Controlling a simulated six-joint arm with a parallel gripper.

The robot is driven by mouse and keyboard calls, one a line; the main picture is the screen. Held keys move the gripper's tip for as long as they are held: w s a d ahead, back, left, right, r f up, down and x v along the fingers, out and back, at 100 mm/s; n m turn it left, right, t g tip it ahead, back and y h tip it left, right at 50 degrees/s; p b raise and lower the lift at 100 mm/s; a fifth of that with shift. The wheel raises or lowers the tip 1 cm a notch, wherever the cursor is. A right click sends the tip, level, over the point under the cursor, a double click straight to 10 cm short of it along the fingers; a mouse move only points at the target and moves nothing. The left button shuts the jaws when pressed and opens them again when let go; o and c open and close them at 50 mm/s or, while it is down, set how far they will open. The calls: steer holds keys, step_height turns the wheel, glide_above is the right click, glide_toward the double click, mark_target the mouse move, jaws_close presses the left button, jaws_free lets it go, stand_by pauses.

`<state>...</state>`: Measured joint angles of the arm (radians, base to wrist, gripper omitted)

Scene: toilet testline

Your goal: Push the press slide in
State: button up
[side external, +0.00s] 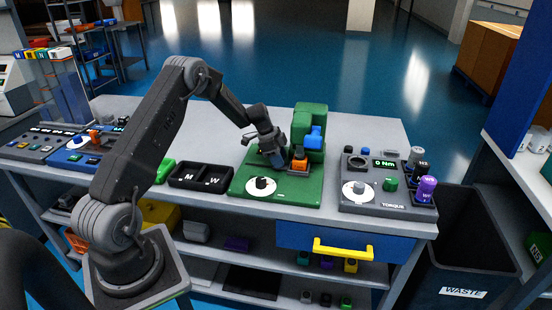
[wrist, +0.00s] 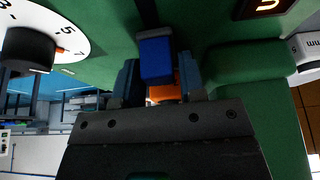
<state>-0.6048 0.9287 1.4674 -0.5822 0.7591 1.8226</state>
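The green press (side external: 305,115) has a bright blue block (side external: 313,137) on its column and an orange block (side external: 299,165) low in front of it. My gripper (side external: 282,161) is low over the green base, just left of the orange block. In the wrist view my gripper's two steel-blue fingers (wrist: 160,78) stand apart. A blue block (wrist: 155,58) appears between them, with a grey edge, and part of the orange block (wrist: 163,90) shows behind. I cannot tell whether the fingers touch either one. The slide's travel is mostly hidden by my gripper.
A white dial with a black knob (side external: 261,184) sits on the front of the green base. A black tray (side external: 201,177) marked M and W lies to the left. The grey torque station (side external: 388,198) stands to the right. The bench (side external: 363,131) behind is clear.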

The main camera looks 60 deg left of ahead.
steer(key=shift+o, duration=1.3)
steer(key=shift+s+a, duration=0.1)
steer(key=v, duration=1.3)
steer(key=shift+r, duration=0.4)
steer(key=shift+s+a, duration=0.1)
step_height(320, 180, up, 7)
